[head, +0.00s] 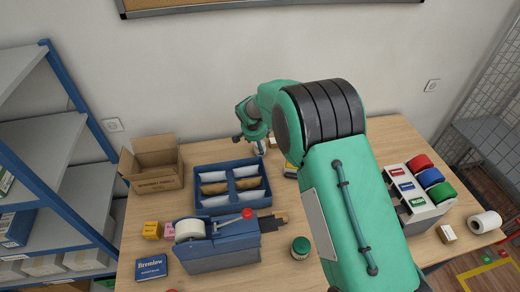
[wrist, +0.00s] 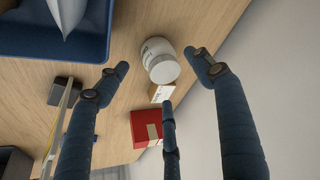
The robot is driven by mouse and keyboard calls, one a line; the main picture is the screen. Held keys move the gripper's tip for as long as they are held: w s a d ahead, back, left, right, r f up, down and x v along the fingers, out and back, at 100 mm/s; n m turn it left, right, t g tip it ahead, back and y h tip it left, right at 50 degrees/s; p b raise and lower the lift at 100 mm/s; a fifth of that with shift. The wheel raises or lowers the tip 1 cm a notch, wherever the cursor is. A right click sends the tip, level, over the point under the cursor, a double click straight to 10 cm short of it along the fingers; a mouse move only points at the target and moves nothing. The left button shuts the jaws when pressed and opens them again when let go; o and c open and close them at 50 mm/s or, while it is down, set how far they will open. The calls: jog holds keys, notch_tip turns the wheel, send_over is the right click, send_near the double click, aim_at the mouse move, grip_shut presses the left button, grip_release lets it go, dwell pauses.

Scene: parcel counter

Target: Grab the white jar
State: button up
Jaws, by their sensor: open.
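The white jar (wrist: 160,58) shows in the wrist view, with a round white lid facing the camera. My gripper (wrist: 157,72) is open, its fingers spread on the left, the right and below the jar in that picture. The fingers look apart from the jar; how far it lies beyond the fingertips I cannot tell. In the head view my gripper (head: 250,133) is at the back of the counter, behind the blue tray. A small whitish thing (head: 260,149) shows just below it there, mostly hidden, and may be the jar.
A small light box (wrist: 160,92) and a red box (wrist: 146,127) lie close to the jar. The blue divided tray (head: 198,197) holds several packets. A tape dispenser (head: 215,250) and a green-lidded jar (head: 300,247) stand nearer the front. A cardboard box (head: 155,183) stands left.

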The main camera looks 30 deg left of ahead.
jog(key=shift+f, duration=0.1)
jog(key=shift+x, duration=2.5)
jog(key=shift+a, duration=0.2)
jog(key=c, duration=1.2)
